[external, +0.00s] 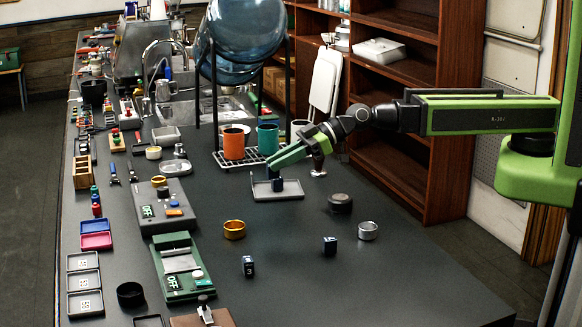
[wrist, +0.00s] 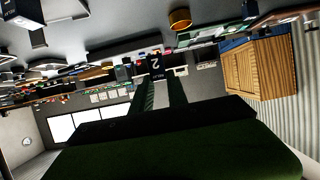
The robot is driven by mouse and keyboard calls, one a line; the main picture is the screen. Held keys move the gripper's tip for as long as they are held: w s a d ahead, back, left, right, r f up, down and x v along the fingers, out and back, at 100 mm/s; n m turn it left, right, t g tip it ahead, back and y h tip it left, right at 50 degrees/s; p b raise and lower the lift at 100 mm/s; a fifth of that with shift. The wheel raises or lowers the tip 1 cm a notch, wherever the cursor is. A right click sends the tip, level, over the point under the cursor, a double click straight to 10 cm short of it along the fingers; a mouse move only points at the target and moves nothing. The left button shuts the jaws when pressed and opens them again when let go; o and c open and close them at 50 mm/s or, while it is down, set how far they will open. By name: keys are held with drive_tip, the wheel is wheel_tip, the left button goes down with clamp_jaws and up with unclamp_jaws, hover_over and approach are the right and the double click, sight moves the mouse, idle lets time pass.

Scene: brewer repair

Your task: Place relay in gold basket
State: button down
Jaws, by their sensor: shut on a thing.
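My gripper (external: 274,166) is shut on a dark blue relay (external: 277,185), a small block marked 2 in the wrist view (wrist: 155,66). The relay is at the small grey tray (external: 291,194); I cannot tell whether it touches the tray or hangs just above it. The gold basket (external: 234,230), a small round gold ring-like cup, stands on the dark counter nearer the camera and left of the gripper. A gold ring-shaped thing, seemingly this basket (wrist: 180,19), shows near the top of the wrist view.
Two other dark blocks (external: 248,266) (external: 330,246) stand on the counter. A silver basket (external: 368,231) and a black round basket (external: 340,204) are to the right. Orange (external: 234,145) and teal mugs (external: 267,139) stand behind the tray. The counter between tray and gold basket is clear.

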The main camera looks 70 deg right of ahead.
drive_tip(key=shift+d+r, duration=0.3)
drive_tip(key=shift+d, duration=0.2)
drive_tip(key=w+a+n+g+y+p, duration=0.1)
drive_tip(key=w+a+n+g+y, duration=0.35)
drive_tip(key=a+n+g, duration=0.75)
drive_tip(key=f+m+b, duration=0.1)
drive_tip(key=f+b, duration=0.2)
drive_tip(key=a+f+m+t+b, duration=0.1)
drive_tip(key=f+b, duration=0.3)
drive_tip(key=a+f+m+t+b, duration=0.1)
drive_tip(key=f+b, duration=0.2)
drive_tip(key=b, duration=0.1)
drive_tip(key=shift+w+f+h, duration=0.2)
drive_tip(key=shift+w+h, duration=0.1)
drive_tip(key=shift+h, duration=0.05)
drive_tip(key=c, duration=1.2)
unclamp_jaws()
drive_tip(key=shift+c, duration=0.2)
